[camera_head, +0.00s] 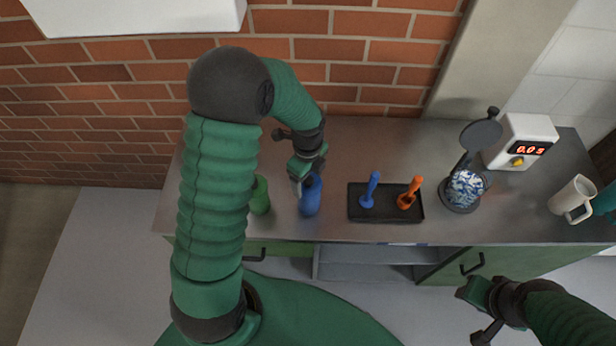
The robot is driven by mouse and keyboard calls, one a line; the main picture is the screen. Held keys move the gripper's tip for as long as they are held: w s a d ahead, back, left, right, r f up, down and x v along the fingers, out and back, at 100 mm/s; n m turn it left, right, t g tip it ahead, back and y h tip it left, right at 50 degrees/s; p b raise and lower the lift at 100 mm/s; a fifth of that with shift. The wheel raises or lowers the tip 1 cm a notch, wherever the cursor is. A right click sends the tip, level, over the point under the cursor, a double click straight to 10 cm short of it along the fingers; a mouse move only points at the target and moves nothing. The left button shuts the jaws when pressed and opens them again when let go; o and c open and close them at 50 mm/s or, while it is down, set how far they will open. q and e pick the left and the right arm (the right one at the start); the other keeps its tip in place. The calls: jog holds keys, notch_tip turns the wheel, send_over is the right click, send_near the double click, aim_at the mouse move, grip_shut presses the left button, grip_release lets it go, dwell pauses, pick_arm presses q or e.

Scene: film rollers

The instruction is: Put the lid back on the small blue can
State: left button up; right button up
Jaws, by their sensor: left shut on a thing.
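The small blue can (311,200) stands upright on the grey counter, left of the black tray. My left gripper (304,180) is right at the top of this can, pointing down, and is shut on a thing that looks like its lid. The fingers hide most of the lid, so I cannot tell whether it is seated on the rim or just above it. My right gripper (476,308) is low at the right, in front of the counter and away from the can. Its jaw opening is unclear.
A green can (261,196) stands close left of the blue can. The black tray (385,216) holds a blue tool (370,190) and an orange tool (411,192). Farther right are a round device (463,190), a white box with display (520,141) and a mug (573,198).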

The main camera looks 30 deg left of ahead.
dwell(0.3)
pick_arm(q)
jog(key=o, duration=1.4)
notch_tip(320, 180, up, 7)
jog(key=p, duration=0.7)
grip_shut()
jog(key=shift+f, duration=0.15)
dwell(0.7)
